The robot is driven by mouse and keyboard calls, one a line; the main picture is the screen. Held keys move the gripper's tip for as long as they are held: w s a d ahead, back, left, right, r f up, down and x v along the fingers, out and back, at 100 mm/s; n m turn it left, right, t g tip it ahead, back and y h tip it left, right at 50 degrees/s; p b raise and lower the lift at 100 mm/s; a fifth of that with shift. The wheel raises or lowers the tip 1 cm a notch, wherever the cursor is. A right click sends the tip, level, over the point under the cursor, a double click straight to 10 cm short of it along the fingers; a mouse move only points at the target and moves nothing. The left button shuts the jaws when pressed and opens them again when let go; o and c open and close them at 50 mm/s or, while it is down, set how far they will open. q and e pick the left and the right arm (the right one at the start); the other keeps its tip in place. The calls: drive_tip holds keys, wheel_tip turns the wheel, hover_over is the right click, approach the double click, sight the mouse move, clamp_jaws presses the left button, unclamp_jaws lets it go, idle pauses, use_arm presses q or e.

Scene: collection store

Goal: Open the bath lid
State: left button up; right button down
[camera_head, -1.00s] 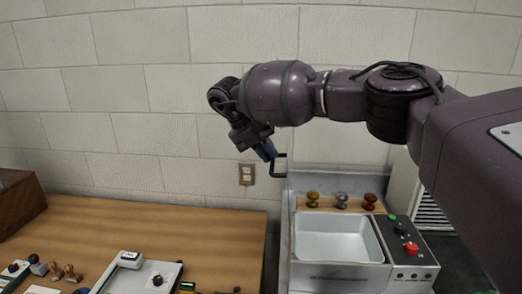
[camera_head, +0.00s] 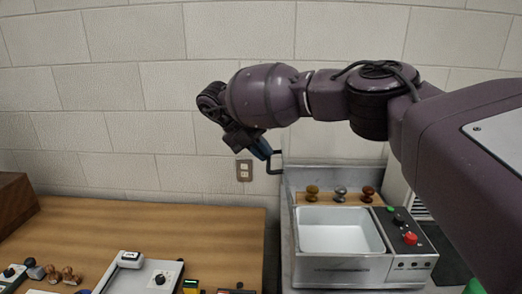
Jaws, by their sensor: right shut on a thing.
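The bath (camera_head: 342,231) is a white open basin set in a grey metal housing, right of the wooden table. Its inside shows uncovered from above. A grey upright panel (camera_head: 296,176) stands at its back; I cannot tell whether this is the raised lid, as my right arm passes in front. My right gripper (camera_head: 264,150) is shut on a thin black bar handle (camera_head: 274,167) at the back left corner of the bath. How the handle joins the panel is not clear. My left gripper is not in view.
Three knobs, dark gold (camera_head: 312,193), silver (camera_head: 340,193) and brown (camera_head: 367,193), stand on a wooden strip behind the basin. A control panel with a red button (camera_head: 410,238) is on the right. The table (camera_head: 120,230) holds several small items; a wall socket (camera_head: 244,170) is behind.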

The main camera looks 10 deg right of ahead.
drive_tip(key=shift+s+f, duration=0.25)
drive_tip(key=shift+f, duration=0.8)
drive_tip(key=c, duration=1.4)
unclamp_jaws()
drive_tip(key=shift+o, duration=1.1)
drive_tip(key=shift+d, duration=0.25)
drive_tip(key=v, duration=1.1)
drive_tip(key=shift+w+r+p, duration=0.25)
drive_tip(key=shift+p, duration=0.05)
